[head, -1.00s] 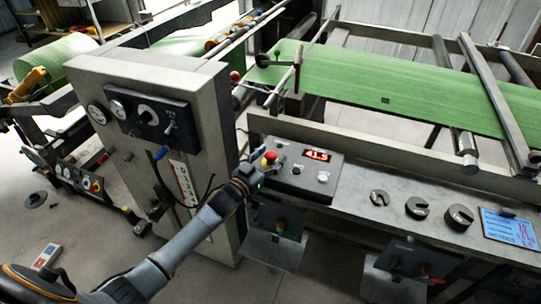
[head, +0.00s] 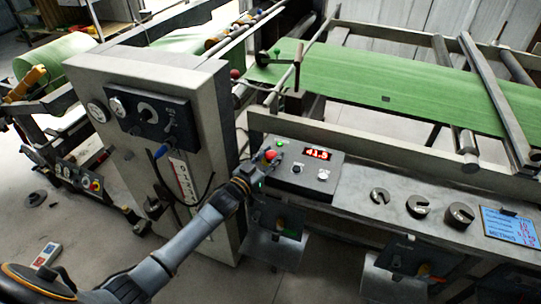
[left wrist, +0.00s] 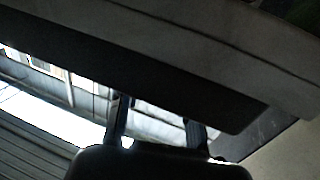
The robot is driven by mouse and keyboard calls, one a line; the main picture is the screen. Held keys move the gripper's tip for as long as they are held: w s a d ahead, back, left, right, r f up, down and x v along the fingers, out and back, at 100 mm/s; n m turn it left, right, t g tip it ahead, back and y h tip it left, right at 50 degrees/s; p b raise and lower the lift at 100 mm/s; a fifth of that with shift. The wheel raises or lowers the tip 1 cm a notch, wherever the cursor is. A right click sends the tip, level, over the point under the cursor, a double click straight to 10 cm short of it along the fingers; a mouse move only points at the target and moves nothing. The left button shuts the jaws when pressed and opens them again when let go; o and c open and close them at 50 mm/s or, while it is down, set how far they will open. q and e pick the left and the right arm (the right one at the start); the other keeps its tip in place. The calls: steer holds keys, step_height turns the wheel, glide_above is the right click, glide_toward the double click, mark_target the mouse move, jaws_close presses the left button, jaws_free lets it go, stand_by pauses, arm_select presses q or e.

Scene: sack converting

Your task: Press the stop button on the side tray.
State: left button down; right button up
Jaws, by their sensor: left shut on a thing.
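The red stop button (head: 270,155) sits at the left end of a dark control box (head: 310,171) on the grey side tray (head: 352,190). The box has a red lit number display (head: 317,154) and small knobs. My left gripper (head: 262,163) is at the red button, its fingers around or against it, and partly hides its base. In the left wrist view my gripper's two dark fingers (left wrist: 157,125) stand a little apart; the button cannot be made out there. My right gripper is not in view.
A tall grey cabinet (head: 217,110) with gauges stands close left of my gripper. Slotted metal discs (head: 418,205) and a blue panel (head: 510,225) lie farther right on the tray. A green web (head: 400,90) runs behind. A white pendant (head: 46,255) lies at lower left.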

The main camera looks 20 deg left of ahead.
arm_select(q)
steer(key=c, duration=0.9)
jaws_free()
steer(key=shift+f, duration=0.25)
steer(key=shift+o, duration=0.2)
steer(key=v, duration=1.2)
steer(key=s+a+f+g+y, duration=0.1)
steer(key=s+f+g, duration=0.3)
steer(key=f, duration=0.7)
steer(key=s+f+n+g+y, duration=0.1)
steer(key=s+f, duration=0.5)
steer(key=f, duration=0.5)
steer(key=s+a+f+g+y, duration=0.1)
steer(key=s+f+g+y, duration=0.3)
steer(key=f, duration=0.6)
steer(key=s+d+f+g, duration=0.1)
steer(key=s+f, duration=0.4)
steer(key=s, duration=0.5)
steer(key=s+d+f+g+h, duration=0.1)
steer(key=s+f+g, duration=0.3)
steer(key=s, duration=0.7)
steer(key=s+d+f+m+g+h, duration=0.1)
steer(key=s+d+f+g, duration=0.1)
steer(key=s+f, duration=0.5)
steer(key=s+d, duration=0.1)
steer(key=s, duration=0.3)
steer(key=shift+f+g, duration=0.3)
